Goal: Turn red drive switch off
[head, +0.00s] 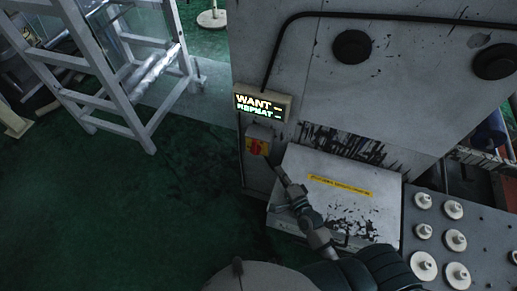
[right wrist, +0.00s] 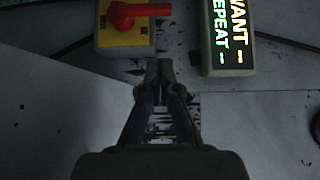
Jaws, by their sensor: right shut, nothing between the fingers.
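The red drive switch (head: 256,147) sits on a yellow plate on a small grey box on the machine's front, left of centre in the head view. In the right wrist view its red handle (right wrist: 138,12) lies roughly crosswise over the yellow plate (right wrist: 123,36) at the top. My right gripper (head: 270,162) is shut and empty, with its tips just below and right of the switch box. In the right wrist view the closed fingertips (right wrist: 160,68) are below the handle, apart from it in the picture; contact with the box is unclear. My left gripper is not in view.
A lit sign reading WANT REPEAT (head: 263,106) is just above the switch; it also shows in the right wrist view (right wrist: 229,38). A pale box with a yellow label (head: 340,185) juts out below right. Several white knobs (head: 453,209) stand at right. Green floor (head: 170,210) lies open at left.

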